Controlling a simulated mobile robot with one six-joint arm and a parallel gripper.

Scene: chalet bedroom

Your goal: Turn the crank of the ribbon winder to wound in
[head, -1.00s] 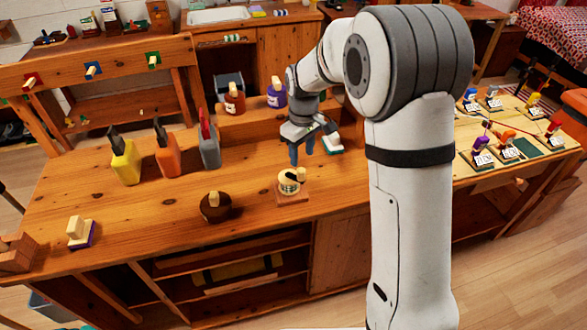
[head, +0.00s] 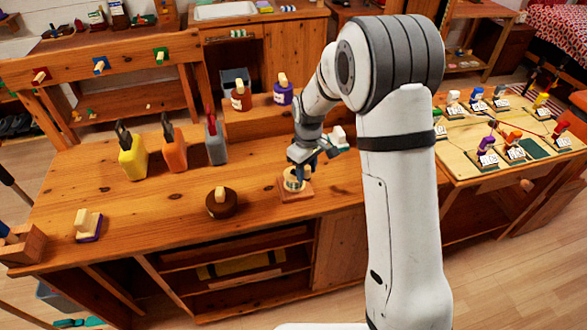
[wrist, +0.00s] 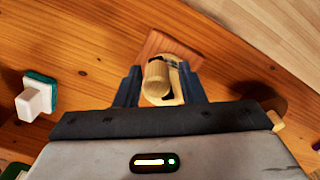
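The ribbon winder (head: 296,195) stands near the front edge of the wooden bench, with a square wooden base and a brass-coloured drum. In the wrist view its base (wrist: 165,43) shows beyond the fingers. Its pale wooden crank knob (wrist: 157,76) lies between my two fingers. My gripper (head: 298,172) points down over the winder and hides much of its top in the head view. In the wrist view my gripper (wrist: 160,78) is open, with a visible gap between the knob and at least the right finger. The winder's marking is too small to read.
A dark round wooden stamp-like object (head: 222,204) stands left of the winder. A white-and-green block (wrist: 36,98) lies to the side in the wrist view. Yellow (head: 132,160), orange (head: 174,152) and grey (head: 216,145) holders stand further back. Bare bench lies between them.

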